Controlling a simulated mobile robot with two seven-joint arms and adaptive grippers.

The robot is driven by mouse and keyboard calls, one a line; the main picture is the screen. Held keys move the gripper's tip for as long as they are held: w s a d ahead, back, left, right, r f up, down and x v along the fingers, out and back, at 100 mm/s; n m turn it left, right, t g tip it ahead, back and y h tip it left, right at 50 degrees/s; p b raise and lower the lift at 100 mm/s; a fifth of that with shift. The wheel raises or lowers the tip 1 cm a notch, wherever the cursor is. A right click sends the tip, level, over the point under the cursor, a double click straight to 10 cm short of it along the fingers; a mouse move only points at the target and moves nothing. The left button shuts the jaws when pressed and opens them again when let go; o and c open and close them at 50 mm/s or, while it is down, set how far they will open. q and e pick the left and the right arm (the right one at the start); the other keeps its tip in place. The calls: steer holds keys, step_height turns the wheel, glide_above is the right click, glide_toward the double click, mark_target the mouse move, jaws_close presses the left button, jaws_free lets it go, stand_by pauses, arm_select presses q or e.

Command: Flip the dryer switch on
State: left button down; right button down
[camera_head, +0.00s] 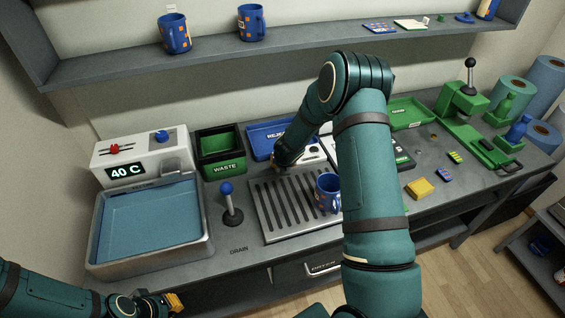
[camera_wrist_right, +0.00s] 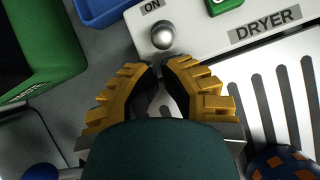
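The dryer panel (camera_head: 312,156) is a white box behind the slotted rack; the right wrist view shows its DRYER label (camera_wrist_right: 268,27). A silver ball-topped switch (camera_wrist_right: 163,37) stands on it beside the ON label (camera_wrist_right: 152,8). I cannot tell which way the switch leans. My right gripper (camera_wrist_right: 162,72) has its yellow-padded fingers together, empty, with the tips just short of the ball in the picture; contact is not clear. In the head view the right gripper (camera_head: 284,163) is small and dark at the panel's left end. My left gripper (camera_head: 172,302) is low at the left, away from the panel.
A blue mug (camera_head: 328,191) stands on the slotted rack (camera_head: 272,222). A green WASTE bin (camera_head: 221,152) and a blue tray (camera_head: 262,138) are close by. A blue-knobbed lever (camera_head: 229,202) stands between the water basin (camera_head: 203,240) and the rack.

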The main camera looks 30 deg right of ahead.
steer(key=shift+w+d+r+p, duration=0.15)
steer(key=shift+w+r+p, duration=0.15)
steer(key=shift+w+r, duration=0.35)
stand_by(0.9)
steer(key=shift+w+d+r, duration=0.1)
steer(key=shift+w+r, duration=0.2)
steer(key=shift+w, duration=0.1)
stand_by(0.9)
steer(key=shift+r+p, duration=0.7)
steer(key=shift+r, duration=0.1)
steer(key=shift+s, duration=0.1)
